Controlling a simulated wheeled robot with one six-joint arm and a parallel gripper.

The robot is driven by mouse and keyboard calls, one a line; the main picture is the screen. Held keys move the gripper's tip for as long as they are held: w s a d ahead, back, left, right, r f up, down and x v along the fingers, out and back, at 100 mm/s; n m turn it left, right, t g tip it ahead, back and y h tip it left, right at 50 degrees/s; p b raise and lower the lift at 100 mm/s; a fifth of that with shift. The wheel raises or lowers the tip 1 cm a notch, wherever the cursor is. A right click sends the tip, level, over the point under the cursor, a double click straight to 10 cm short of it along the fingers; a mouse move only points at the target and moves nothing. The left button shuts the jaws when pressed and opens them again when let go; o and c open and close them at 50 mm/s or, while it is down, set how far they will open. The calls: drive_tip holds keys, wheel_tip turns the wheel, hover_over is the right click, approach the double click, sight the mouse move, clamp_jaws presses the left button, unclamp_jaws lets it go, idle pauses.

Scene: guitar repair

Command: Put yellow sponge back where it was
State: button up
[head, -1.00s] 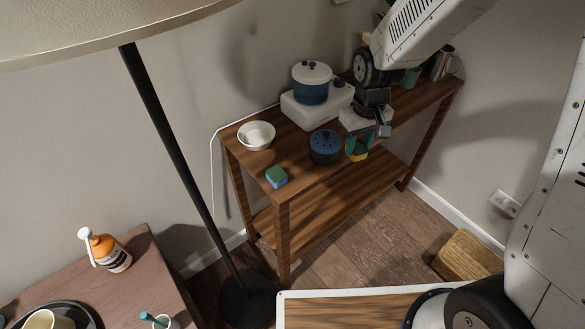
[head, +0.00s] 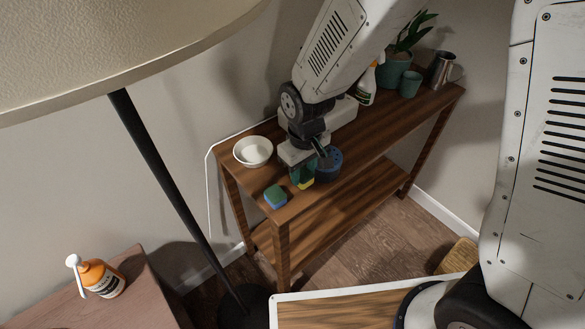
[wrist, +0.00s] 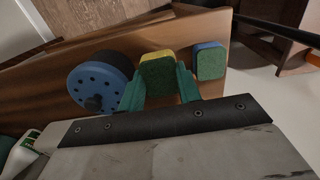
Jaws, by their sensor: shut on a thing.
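The yellow sponge (wrist: 158,72), with a green scouring side, is held between the green fingers of my gripper (wrist: 160,90) in the wrist view. In the head view the yellow sponge (head: 305,184) shows below my gripper (head: 303,172), over the front part of the wooden shelf top (head: 370,143). I cannot tell whether it touches the top. It is between a blue sponge with a green side (head: 276,197) and a dark blue pot with a holed lid (head: 328,163). The blue sponge also shows to its right in the wrist view (wrist: 210,62).
A white bowl (head: 253,151) stands at the shelf's left end. A spray bottle (head: 367,84), a potted plant (head: 394,68), a green cup (head: 410,84) and a metal mug (head: 441,69) stand toward its right end. A black lamp pole (head: 170,190) rises in front at left.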

drive_tip(key=shift+w+a, duration=0.25)
drive_tip(key=shift+w, duration=0.2)
drive_tip(key=shift+w+a+f, duration=0.1)
drive_tip(key=shift+w+f, duration=0.1)
drive_tip(key=shift+f, duration=0.75)
drive_tip(key=shift+w+a+f, duration=0.1)
drive_tip(key=shift+w+f, duration=0.1)
drive_tip(key=shift+f, duration=0.7)
drive_tip(key=shift+f, duration=0.15)
drive_tip(key=o, duration=0.7)
